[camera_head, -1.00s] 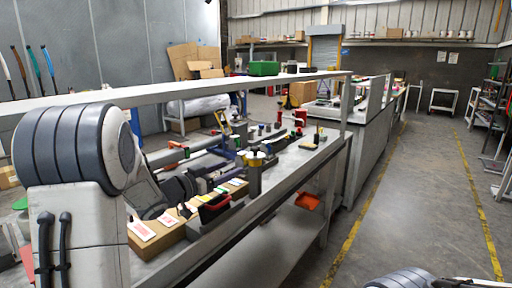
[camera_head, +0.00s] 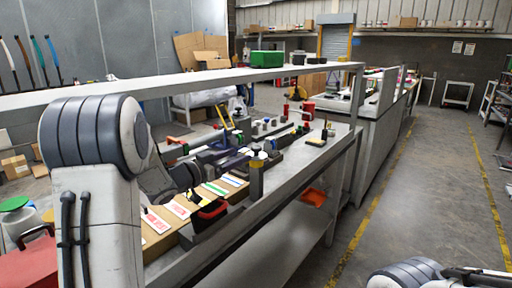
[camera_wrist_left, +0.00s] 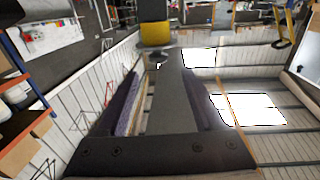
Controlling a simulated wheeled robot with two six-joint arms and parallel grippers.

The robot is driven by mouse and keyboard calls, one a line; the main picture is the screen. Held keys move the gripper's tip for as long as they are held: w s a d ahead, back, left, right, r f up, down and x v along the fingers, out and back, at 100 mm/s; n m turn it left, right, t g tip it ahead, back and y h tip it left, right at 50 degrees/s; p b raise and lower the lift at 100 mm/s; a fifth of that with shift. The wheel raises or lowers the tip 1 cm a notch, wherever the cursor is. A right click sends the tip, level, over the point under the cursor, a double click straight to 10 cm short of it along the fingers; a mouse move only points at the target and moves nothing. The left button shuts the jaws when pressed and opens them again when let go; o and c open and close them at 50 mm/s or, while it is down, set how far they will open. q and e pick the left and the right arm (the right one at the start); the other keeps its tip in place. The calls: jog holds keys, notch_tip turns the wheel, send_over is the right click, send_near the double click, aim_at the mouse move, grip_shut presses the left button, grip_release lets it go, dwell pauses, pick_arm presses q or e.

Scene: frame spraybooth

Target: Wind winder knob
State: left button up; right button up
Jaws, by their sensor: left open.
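My left gripper (camera_head: 238,162) reaches over the workbench (camera_head: 238,228) from the left, partly hidden behind my own arm. In the left wrist view its two purple-padded fingers (camera_wrist_left: 158,80) stand apart with nothing between them. An upright grey cylinder with a yellow band and dark top (camera_head: 257,178) stands at the bench's front edge, close to the fingertips. A black-and-yellow piece (camera_wrist_left: 155,33) shows beyond the fingers in the left wrist view. I cannot tell which part is the winder knob. My right gripper is not in view; only part of that arm shows at the bottom right.
Brown cardboard pieces with coloured labels (camera_head: 180,208) and a black-and-red open container (camera_head: 208,213) lie near the front edge. Small bottles and blocks fill the bench further back. A shelf rail (camera_head: 190,92) runs above. The floor aisle (camera_head: 430,190) at right is clear.

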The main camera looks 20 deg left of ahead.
aim_at(253, 150)
pick_arm(q)
jog(key=x, duration=0.8)
jog(key=shift+w+d+f+p, duration=0.1)
jog(key=shift+w+d+p, duration=0.2)
jog(key=shift+p, duration=0.1)
jog(key=shift+a, duration=0.1)
grip_shut()
